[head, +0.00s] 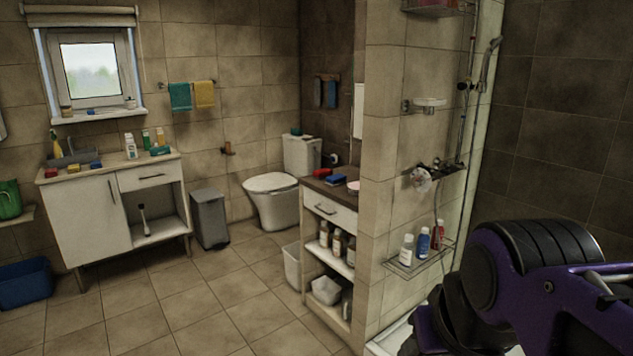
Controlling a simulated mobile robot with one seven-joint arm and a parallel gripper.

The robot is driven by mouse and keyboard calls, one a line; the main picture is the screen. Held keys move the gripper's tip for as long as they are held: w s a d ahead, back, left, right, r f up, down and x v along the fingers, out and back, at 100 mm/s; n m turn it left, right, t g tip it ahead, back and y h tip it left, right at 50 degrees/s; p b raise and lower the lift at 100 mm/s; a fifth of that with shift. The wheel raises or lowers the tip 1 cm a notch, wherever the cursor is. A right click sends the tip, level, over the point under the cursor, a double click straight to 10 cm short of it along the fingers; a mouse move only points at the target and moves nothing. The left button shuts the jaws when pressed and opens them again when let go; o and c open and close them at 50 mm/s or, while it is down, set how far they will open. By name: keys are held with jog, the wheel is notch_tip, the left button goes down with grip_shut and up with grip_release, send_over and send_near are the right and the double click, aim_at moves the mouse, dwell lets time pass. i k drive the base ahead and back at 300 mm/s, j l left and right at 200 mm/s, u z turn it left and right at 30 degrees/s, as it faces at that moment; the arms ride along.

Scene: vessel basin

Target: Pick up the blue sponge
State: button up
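A small blue block that looks like a sponge (96,164) lies on the left washstand counter (130,170), at its front edge. Part of my purple and black arm fills the lower right. I do not make out my gripper's fingers, and nothing held shows.
A tiled partition wall (385,200) stands between my arm and the room. A shower shelf (420,262) with bottles juts from it. The middle floor (175,295) is clear.

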aim_at(335, 179)
jog(key=i+j+u, duration=0.35)
jog(key=i+u, duration=0.4)
jog(key=i, duration=0.15)
jog(key=i+u, duration=0.2)
jog(key=i, duration=0.95)
jog(key=i+z, duration=0.2)
jog(key=i, duration=0.35)
jog(key=i+j+z, duration=0.15)
jog(key=i, duration=0.4)
jog(key=i+z, duration=0.2)
jog(key=z, duration=0.2)
jog(key=i+z, duration=0.2)
jog(key=z, duration=0.2)
jog(key=i+z, duration=0.2)
jog(key=z, duration=0.2)
